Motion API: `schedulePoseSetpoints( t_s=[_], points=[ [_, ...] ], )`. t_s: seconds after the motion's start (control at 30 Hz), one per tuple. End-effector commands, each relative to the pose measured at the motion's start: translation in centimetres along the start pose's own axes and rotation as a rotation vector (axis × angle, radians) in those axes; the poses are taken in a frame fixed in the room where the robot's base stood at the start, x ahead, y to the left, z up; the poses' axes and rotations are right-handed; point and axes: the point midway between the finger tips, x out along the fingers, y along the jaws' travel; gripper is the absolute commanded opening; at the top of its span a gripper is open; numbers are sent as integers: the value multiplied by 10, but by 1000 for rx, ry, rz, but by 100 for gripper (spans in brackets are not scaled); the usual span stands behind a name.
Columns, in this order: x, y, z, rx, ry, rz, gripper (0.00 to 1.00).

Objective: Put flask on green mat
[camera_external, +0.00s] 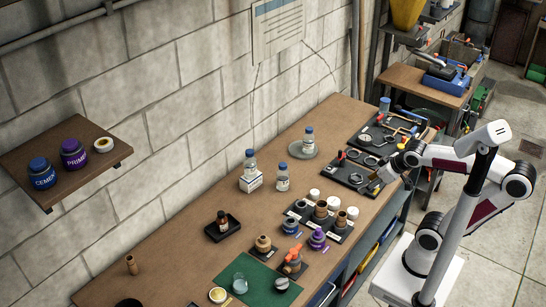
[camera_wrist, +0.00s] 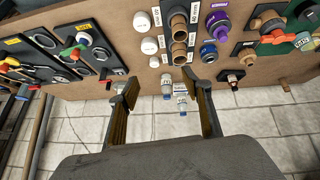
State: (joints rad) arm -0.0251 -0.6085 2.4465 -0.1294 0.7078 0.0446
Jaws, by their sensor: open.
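Three similar clear bottles with blue caps stand on the bench; I cannot tell which is the flask. One (camera_external: 250,165) is on a white box, one (camera_external: 282,179) is on the bare bench right of it, and one (camera_external: 308,143) is on a grey round disc farther back. Two show small between my fingers in the wrist view (camera_wrist: 167,84). The dark green mat (camera_external: 262,275) lies at the near end of the bench, with several items on it. My gripper (camera_external: 376,184) is open and empty, above the bench's right edge; its tan fingers also show in the wrist view (camera_wrist: 160,82).
Black boards with white caps and brown fittings (camera_external: 321,210) lie between the bottles and the mat. A black tool board (camera_external: 355,174) is under my gripper. A black tray with a small bottle (camera_external: 222,228) stands left. Bare bench (camera_external: 190,265) lies along the wall.

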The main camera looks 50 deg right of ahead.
Motion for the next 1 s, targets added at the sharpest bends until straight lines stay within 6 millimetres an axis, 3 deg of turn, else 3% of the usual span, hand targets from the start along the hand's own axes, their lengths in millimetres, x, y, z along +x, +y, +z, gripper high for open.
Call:
schedulePoseSetpoints(
  t_s=[0.13,0.33,1.0],
  points=[
    [-15,-8,35,41,-55,-34,49],
    [-24,-17,61,68,-100,-68,49],
    [-26,-18,65,71,-108,-74,49]
  ],
)
